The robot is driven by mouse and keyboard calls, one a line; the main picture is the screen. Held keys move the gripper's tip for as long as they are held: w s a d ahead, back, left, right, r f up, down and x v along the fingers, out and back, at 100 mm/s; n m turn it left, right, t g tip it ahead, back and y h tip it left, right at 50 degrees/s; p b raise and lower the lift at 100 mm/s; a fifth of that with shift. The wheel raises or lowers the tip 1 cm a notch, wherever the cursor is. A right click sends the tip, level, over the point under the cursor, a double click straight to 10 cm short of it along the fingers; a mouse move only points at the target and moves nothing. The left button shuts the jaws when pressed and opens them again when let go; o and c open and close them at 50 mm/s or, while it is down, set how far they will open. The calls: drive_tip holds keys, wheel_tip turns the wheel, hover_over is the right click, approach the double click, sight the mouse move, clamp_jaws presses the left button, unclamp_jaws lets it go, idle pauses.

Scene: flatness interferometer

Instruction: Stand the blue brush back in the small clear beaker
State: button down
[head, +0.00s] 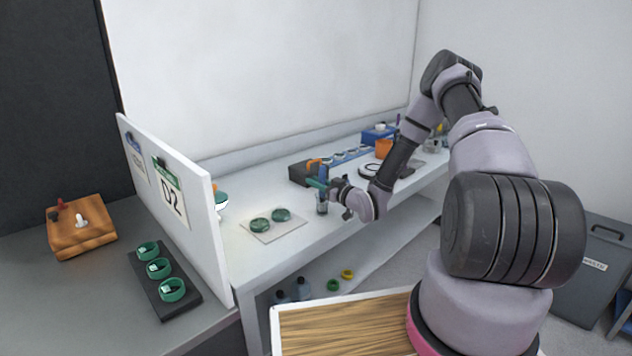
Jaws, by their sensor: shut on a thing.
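My gripper (329,189) is over the front part of the white bench, at the end of my arm reaching in from the right. It is shut on a small, thin thing, which looks like the blue brush (316,183). That thing shows as a blue-green bar lying nearly level and pointing left. The small clear beaker (321,208) stands on the bench just below the gripper. In this view the gripper partly overlaps the beaker's top, and I cannot tell whether the brush touches the rim.
A pale mat (262,232) with two green rings lies left of the beaker. A dark box (303,174) with an orange part stands behind. A white divider panel (180,205) rises at the left. The bench's front edge is close to the beaker.

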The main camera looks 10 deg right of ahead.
drive_tip(key=shift+f, duration=0.1)
drive_tip(key=c, duration=0.7)
unclamp_jaws()
drive_tip(key=v, duration=1)
drive_tip(key=shift+s+d, duration=0.25)
drive_tip(key=shift+s, duration=0.1)
drive_tip(key=shift+w, duration=0.1)
